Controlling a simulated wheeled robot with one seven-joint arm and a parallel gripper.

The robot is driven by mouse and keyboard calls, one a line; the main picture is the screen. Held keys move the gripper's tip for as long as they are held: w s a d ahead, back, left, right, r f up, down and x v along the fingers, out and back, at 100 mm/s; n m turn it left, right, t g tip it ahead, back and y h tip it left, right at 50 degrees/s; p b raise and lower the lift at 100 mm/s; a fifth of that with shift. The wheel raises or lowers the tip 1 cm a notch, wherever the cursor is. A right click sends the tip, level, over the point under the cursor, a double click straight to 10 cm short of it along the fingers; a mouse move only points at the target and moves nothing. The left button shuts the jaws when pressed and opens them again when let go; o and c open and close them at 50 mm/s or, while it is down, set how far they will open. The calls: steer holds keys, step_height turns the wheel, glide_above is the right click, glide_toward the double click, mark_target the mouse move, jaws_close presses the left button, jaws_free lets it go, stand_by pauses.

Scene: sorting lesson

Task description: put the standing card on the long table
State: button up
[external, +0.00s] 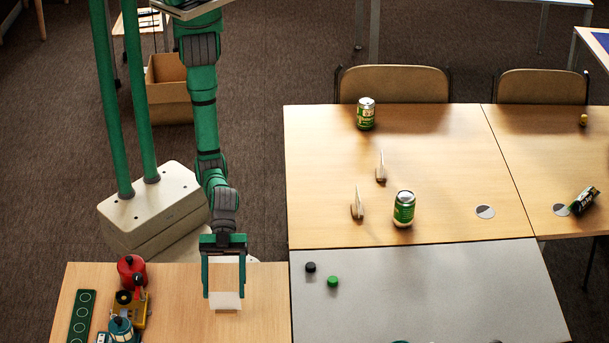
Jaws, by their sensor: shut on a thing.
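My gripper (224,292) points down over the wooden table (268,300) at the lower left. It is shut on a small white standing card (227,301), which shows upright between the fingers. Its lower edge is at or just above the tabletop; I cannot tell which. The picture does not show clearly which table is the long one.
Green-and-white cans, one at the back (366,114) and one in front (404,209), stand by those cards. A grey table (420,290) bears a black and a green disc. A red canister (132,271) and toy-like items crowd the left table. Chairs line the far side.

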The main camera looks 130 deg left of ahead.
mark_target(223, 310)
steer(key=shift+w+d+f, duration=0.3)
steer(key=shift+w+f, duration=0.05)
steer(key=shift+f, duration=0.2)
steer(key=shift+w+d+f, duration=0.25)
steer(key=shift+w+f, duration=0.1)
steer(key=shift+f, duration=1.65)
steer(key=shift+f, duration=0.15)
steer(key=o, duration=1.3)
